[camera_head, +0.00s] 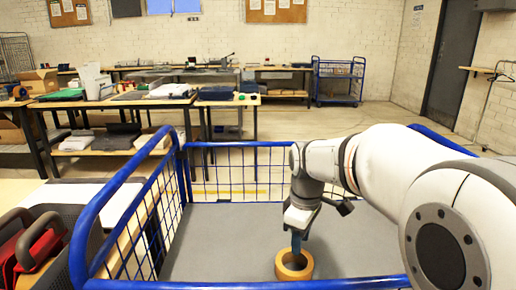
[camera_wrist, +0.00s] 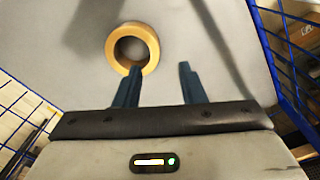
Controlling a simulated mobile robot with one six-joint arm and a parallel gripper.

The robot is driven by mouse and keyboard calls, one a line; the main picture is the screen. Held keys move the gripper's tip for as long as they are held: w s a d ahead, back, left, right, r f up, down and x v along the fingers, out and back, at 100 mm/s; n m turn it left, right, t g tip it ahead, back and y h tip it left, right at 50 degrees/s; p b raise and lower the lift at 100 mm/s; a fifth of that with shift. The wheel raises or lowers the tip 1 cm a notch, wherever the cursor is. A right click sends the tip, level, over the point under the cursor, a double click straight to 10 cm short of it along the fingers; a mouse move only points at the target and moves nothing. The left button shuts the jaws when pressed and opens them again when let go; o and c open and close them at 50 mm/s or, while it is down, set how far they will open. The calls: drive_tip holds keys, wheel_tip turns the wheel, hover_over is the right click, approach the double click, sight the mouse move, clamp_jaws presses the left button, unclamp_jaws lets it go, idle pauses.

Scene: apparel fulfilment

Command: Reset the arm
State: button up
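My gripper (camera_head: 297,240) points down inside the blue wire-sided cart in the head view. In the wrist view its two dark blue fingers (camera_wrist: 160,84) stand apart with nothing between them. A tan tape roll (camera_head: 294,265) lies flat on the cart's grey floor. It also shows in the wrist view (camera_wrist: 132,27), just ahead of the left fingertip. That fingertip overlaps the roll's near rim in the picture; I cannot tell whether they touch.
The cart's blue rails (camera_head: 235,145) surround the grey floor (camera_head: 225,240). Worktables with folded clothes stand behind, and another blue cart (camera_head: 338,82) is at the back.

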drive_tip(key=s+d+r+m+t+p, duration=0.1)
drive_tip(key=s+d+r+m+p, duration=0.1)
drive_tip(key=s+r+m+p, duration=0.3)
drive_tip(key=s+d+r+m+t+p, duration=0.1)
drive_tip(key=s+r+m+p, duration=0.5)
drive_tip(key=s+r+p, duration=0.5)
drive_tip(key=shift+w+d+p+v, duration=0.4)
drive_tip(key=shift+p+v, duration=2.15)
drive_tip(key=shift+p, duration=0.45)
